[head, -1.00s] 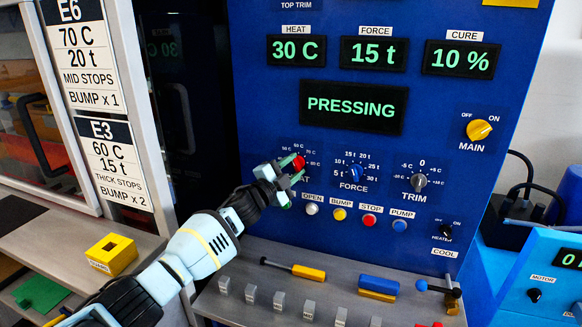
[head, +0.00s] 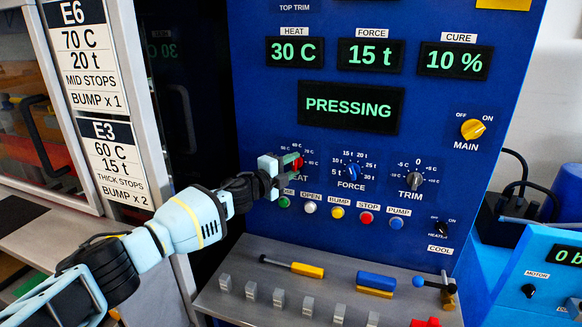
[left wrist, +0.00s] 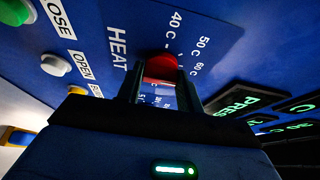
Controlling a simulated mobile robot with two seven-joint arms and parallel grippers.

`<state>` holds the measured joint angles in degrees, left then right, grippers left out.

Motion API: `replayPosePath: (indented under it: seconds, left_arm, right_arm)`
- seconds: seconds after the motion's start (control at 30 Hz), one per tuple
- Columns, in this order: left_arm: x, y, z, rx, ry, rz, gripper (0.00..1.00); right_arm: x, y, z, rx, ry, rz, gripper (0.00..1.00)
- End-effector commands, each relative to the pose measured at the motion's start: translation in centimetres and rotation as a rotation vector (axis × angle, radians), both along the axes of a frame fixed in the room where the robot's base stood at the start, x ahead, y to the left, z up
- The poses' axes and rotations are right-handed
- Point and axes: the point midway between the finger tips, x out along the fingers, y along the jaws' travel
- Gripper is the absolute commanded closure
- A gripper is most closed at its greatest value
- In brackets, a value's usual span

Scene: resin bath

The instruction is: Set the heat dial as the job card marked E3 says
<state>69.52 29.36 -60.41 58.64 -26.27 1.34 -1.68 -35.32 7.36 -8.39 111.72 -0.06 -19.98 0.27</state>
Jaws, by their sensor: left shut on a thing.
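The job card E3 (head: 115,160) hangs at the left, reading 60 C, 15 t, thick stops, bump x 2. The red heat dial (head: 298,163) is on the blue press panel, below the heat display (head: 295,51), which reads 30 C. My left gripper (head: 287,167) is shut on the dial and hides part of its scale. In the left wrist view the red dial (left wrist: 160,68) sits between the finger ends, with 40 C, 50 C and 60 C marks beside it. I cannot tell where its pointer stands. My right gripper is not in view.
The force dial (head: 351,172) and trim dial (head: 414,180) are to the right. Coloured push buttons, including the green one (head: 284,202), run just below the gripper. A display (head: 350,106) reads PRESSING. A shelf (head: 236,305) with grey blocks and tools juts out below.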

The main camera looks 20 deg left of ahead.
Motion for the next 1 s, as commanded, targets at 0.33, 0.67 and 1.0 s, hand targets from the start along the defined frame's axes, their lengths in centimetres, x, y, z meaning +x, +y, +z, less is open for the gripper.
replayPosePath:
  seconds: [0.33, 0.67, 1.0]
  left_arm:
    - [0.0, 0.0, -0.1, 0.0, 0.001, -0.001, 0.58]
    - [0.0, 0.0, 0.0, -0.001, 0.0, -0.001, 0.42]
    - [-1.2, 0.6, 0.0, 0.0, -0.001, 0.0, 0.42]
  right_arm:
    - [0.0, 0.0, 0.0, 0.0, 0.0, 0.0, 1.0]
    - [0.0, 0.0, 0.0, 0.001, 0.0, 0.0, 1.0]
    - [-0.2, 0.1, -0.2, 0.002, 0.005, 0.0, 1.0]
